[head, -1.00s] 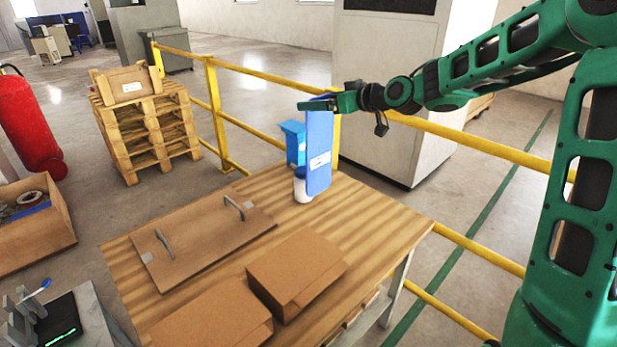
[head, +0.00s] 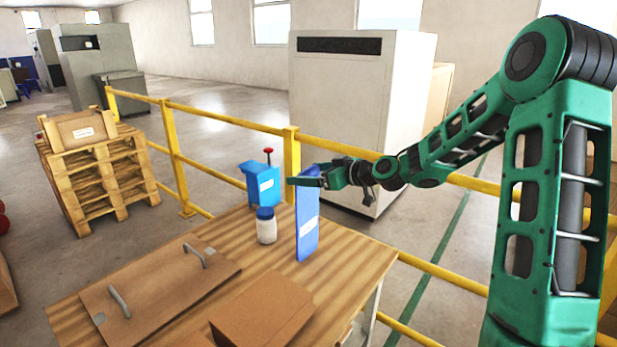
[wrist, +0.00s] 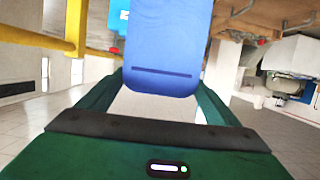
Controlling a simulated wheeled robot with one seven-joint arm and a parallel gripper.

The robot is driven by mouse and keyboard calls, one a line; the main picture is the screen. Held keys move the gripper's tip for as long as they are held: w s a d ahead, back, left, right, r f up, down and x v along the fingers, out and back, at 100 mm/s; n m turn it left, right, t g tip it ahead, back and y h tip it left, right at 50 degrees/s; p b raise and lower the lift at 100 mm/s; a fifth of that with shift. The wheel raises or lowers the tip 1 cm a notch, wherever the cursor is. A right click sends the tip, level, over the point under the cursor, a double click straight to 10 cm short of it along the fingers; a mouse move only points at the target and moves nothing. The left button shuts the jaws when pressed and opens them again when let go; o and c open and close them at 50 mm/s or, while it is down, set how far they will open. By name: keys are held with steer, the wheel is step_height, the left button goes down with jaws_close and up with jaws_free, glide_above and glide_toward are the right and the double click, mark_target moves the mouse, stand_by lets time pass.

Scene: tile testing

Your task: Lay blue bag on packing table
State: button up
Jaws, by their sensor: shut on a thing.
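The blue bag (head: 307,222) is a flat blue pouch with a white label. It hangs upright from my gripper (head: 306,181) near the back right of the packing table (head: 345,262). My gripper is shut on its top edge. The bag's lower end is at or just above the wooden top; I cannot tell if it touches. In the wrist view the bag (wrist: 165,45) sits between the fingers of my gripper (wrist: 160,92) and fills the upper middle.
A white bottle with a blue cap (head: 266,228) stands just left of the bag. A blue box-shaped device (head: 262,184) is behind it. A brown board with handles (head: 165,285) and a cardboard box (head: 262,312) occupy the table's front. A yellow railing (head: 230,118) runs behind.

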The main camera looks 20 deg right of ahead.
steer(key=o, duration=1.4)
steer(key=shift+f, duration=0.1)
steer(key=v, duration=1.2)
steer(key=s+d+f+m+g+h, duration=0.2)
steer(key=s+f+g+h, duration=0.15)
steer(key=s, duration=0.35)
steer(key=s+d+f+m+g+h, duration=0.25)
steer(key=s+f, duration=0.25)
steer(key=s, duration=0.3)
steer(key=s+d+m+g, duration=0.2)
steer(key=s+m, duration=0.1)
steer(key=s, duration=0.5)
steer(key=s+d+m+g+h, duration=0.1)
steer(key=s+m+g, duration=0.1)
steer(key=s, duration=0.7)
steer(key=s+d+m+g+h, duration=0.1)
steer(key=s+m, duration=0.3)
steer(key=s, duration=0.4)
steer(key=shift+s+d+r+g, duration=0.15)
steer(key=shift+d+g, duration=0.1)
steer(key=shift+d, duration=0.2)
steer(key=shift+s+d+r+g, duration=0.1)
steer(key=shift+d+r+g, duration=0.15)
steer(key=shift+d, duration=0.15)
